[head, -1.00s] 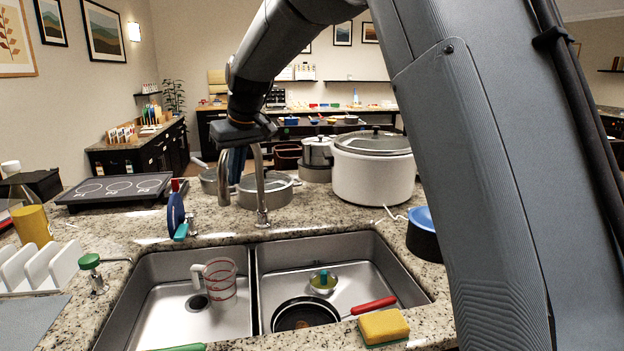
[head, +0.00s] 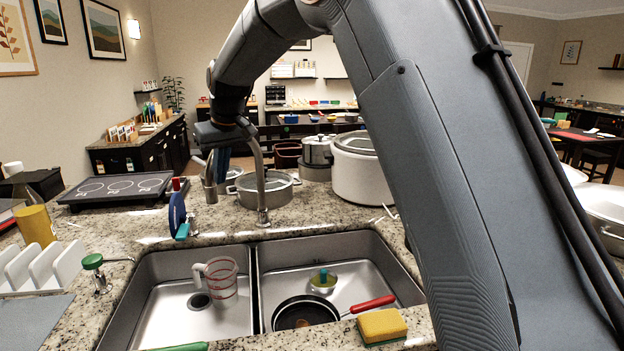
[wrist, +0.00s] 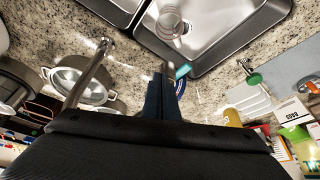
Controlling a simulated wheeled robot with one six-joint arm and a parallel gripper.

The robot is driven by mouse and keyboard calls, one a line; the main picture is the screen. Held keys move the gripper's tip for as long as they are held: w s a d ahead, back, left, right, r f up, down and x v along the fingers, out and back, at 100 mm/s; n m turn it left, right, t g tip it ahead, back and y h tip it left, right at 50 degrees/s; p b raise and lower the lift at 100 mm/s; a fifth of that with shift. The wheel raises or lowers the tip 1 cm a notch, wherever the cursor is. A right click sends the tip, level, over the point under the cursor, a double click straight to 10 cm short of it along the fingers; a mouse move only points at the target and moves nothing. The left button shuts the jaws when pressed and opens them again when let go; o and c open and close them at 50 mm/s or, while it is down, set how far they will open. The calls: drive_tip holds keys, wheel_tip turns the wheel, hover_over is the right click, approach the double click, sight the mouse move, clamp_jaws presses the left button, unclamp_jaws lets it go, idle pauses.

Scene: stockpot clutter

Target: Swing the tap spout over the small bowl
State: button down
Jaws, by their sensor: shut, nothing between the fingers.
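The metal tap (head: 263,205) rises from the counter behind the sink, between the two basins. Its spout (head: 209,180) arches to the left and hangs over the counter behind the left basin. My gripper (head: 222,165) is shut and empty, with its dark blue fingers pointing down right beside the spout; I cannot tell whether they touch it. The fingers also show in the wrist view (wrist: 162,98), with the tap's upright tube (wrist: 88,75) to their left. A small pale bowl-like piece with a green top (head: 322,281) sits in the right basin; I cannot tell if it is the small bowl.
A blue upright item (head: 176,212) stands on the counter close to the gripper. Pots (head: 268,188) and a large white cooker (head: 360,170) stand behind. The left basin holds a measuring jug (head: 220,280); the right holds a pan (head: 304,312). A sponge (head: 382,325) lies in front.

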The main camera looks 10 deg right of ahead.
drive_tip(key=s+d+p+v, duration=0.1)
drive_tip(key=p+v, duration=0.4)
drive_tip(key=v, duration=0.3)
drive_tip(key=shift+s+d, duration=0.2)
drive_tip(key=shift+d, duration=0.1)
idle(1.0)
